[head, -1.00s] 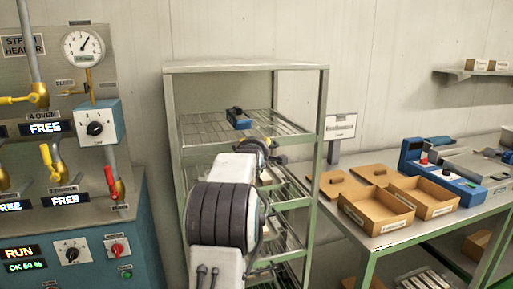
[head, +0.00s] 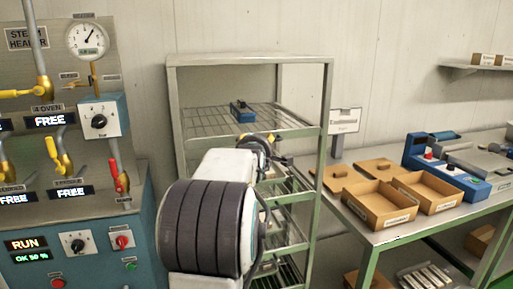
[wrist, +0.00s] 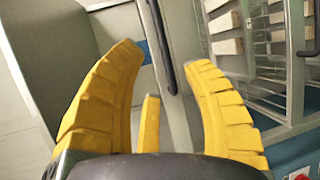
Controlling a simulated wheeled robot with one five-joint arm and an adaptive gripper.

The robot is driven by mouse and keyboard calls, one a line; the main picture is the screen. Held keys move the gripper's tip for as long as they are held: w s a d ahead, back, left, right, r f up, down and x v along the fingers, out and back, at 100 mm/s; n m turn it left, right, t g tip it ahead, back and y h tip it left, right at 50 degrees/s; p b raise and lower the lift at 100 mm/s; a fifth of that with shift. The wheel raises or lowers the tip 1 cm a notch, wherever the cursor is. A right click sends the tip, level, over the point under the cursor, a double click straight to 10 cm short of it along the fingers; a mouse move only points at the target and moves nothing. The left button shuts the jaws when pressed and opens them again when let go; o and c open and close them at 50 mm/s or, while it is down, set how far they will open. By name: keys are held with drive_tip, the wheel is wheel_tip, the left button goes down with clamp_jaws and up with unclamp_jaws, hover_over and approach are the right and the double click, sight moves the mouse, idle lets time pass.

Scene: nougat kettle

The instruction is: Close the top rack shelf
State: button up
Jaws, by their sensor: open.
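The top rack shelf (head: 290,117) is a wire shelf in the upper part of a grey-green metal rack (head: 327,95). A small blue object (head: 242,115) with a dark top sits at its back left. My gripper (head: 264,138) is in front of the rack, just below the shelf's front edge in the picture, partly hidden by my arm. In the wrist view my gripper's yellow fingers (wrist: 165,55) are spread with nothing clasped. A grey post and a dark bar (wrist: 160,42) lie beyond them. I cannot tell whether the fingers touch the rack.
A blue control panel (head: 75,240) with valves and gauges stands left of the rack. To the right, a table (head: 385,237) holds cardboard boxes (head: 378,205) and a blue device (head: 445,178). Lower shelves are largely hidden by my arm.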

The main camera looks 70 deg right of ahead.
drive_tip(key=shift+v, duration=1.95)
